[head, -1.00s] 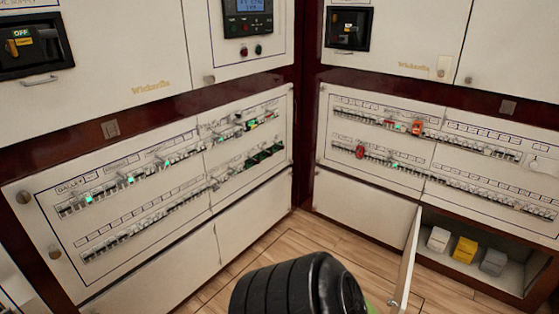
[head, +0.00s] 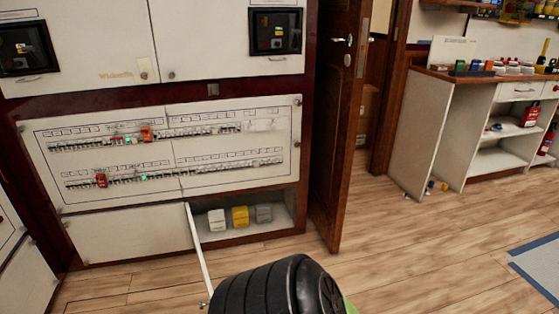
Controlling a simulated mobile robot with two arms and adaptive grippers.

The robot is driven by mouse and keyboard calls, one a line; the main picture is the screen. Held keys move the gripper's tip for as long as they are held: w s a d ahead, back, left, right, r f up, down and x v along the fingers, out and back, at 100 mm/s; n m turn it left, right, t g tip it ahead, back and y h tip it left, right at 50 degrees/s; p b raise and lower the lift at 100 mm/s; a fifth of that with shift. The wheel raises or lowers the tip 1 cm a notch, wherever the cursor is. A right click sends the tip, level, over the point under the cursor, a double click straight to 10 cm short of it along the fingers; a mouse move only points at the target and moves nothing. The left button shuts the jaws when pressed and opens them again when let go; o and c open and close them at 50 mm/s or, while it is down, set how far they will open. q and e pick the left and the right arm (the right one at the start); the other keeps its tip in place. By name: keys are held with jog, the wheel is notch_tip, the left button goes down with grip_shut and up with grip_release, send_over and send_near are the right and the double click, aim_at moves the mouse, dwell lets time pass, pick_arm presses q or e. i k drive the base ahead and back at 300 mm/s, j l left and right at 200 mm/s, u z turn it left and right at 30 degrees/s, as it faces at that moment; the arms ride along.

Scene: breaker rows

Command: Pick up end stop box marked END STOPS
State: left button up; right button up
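In the head view three small boxes stand side by side in an open low cupboard under the breaker panel. They are a white box (head: 217,220), a yellow box (head: 240,216) and a grey box (head: 264,213). No marking is readable at this size, so I cannot tell which one says END STOPS. A black ribbed part of my own body covers the bottom centre. Neither gripper shows in the view.
The cupboard door (head: 199,252) stands open into the room, left of the boxes. A brown wooden door (head: 341,120) stands ajar to the right. A workbench (head: 440,130) with shelves is at right. Wooden floor (head: 400,260) is clear in front.

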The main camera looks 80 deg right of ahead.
aim_at(263, 211)
jog(key=z, duration=0.4)
jog(key=l+z, duration=0.1)
jog(key=z, duration=0.75)
jog(key=i+z, duration=0.1)
jog(key=z, duration=0.35)
jog(key=l+z, duration=0.1)
jog(key=z, duration=0.3)
